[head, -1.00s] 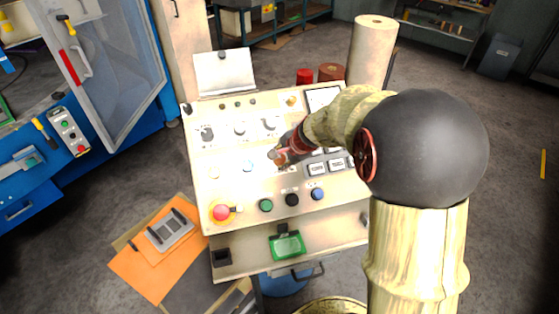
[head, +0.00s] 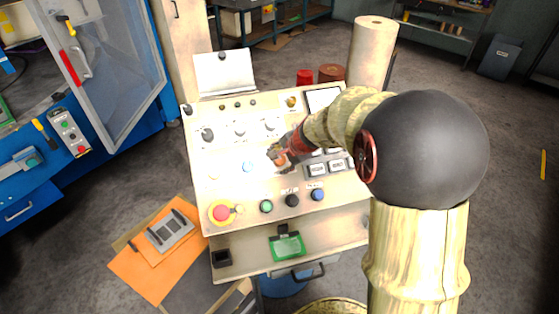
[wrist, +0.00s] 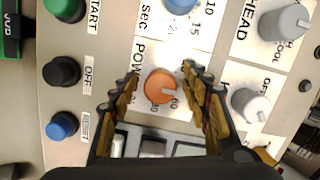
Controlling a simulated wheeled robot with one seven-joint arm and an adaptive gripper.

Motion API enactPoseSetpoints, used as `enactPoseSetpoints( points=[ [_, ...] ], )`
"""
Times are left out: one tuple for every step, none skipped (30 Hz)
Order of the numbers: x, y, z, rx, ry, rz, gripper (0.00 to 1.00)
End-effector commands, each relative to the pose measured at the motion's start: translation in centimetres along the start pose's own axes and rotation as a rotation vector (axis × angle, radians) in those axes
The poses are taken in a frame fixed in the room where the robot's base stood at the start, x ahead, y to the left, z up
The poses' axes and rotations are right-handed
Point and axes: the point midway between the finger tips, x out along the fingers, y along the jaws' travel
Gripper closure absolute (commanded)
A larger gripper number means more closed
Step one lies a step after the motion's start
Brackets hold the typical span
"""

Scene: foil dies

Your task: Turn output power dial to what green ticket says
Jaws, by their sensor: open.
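In the wrist view an orange dial (wrist: 160,88) sits on the cream panel (wrist: 215,20), beside a label starting "POW". A pale pointer mark on it points toward the right of that view, and a "60" is printed close by. My gripper (wrist: 160,72) is open, with one finger on each side of the dial; I cannot tell if they touch it. In the head view my gripper (head: 278,156) is over the middle of the panel and hides the dial. A green holder or ticket (head: 287,246) lies on the lower shelf; its writing is unreadable there.
A blue dial (wrist: 180,4) and grey knobs (wrist: 284,22) are near the orange dial. Green, black and blue buttons (wrist: 61,125) line the front, with a red emergency button (head: 221,212) at left. White square buttons (head: 317,168) lie right of my gripper.

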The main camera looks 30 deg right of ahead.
Motion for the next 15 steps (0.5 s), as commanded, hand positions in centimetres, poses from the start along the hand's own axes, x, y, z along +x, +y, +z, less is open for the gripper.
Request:
enactPoseSetpoints(
  points=[
    [-0.2, 0.0, 0.0, 0.0, 0.0, -0.001, 0.53],
    [-0.4, 0.0, 0.0, 0.0, 0.0, -0.001, 0.53],
    [-0.7, -0.1, 0.0, -0.001, 0.0, -0.001, 0.53],
    [-1.1, -0.1, 0.0, -0.002, 0.0, -0.002, 0.53],
    [-1.5, -0.2, 0.0, -0.002, 0.001, -0.004, 0.53],
    [-2.1, -0.2, -0.1, -0.001, 0.002, -0.005, 0.53],
    [-2.6, -0.2, -0.1, -0.001, 0.002, -0.004, 0.53],
    [-3.2, -0.1, -0.1, -0.001, 0.002, -0.003, 0.53],
    [-4.1, -0.2, -0.1, -0.001, 0.003, -0.005, 0.53],
    [-4.7, -0.2, -0.1, -0.001, 0.004, -0.006, 0.53],
    [-5.3, -0.1, -0.1, 0.0, 0.002, -0.004, 0.53],
    [-6.2, -0.1, -0.1, -0.002, 0.003, -0.004, 0.53],
    [-6.8, -0.1, -0.1, -0.001, 0.003, -0.005, 0.53],
    [-7.4, -0.1, -0.1, 0.0, 0.002, -0.004, 0.53],
    [-8.2, -0.1, -0.1, -0.001, 0.003, -0.004, 0.53]
  ],
)
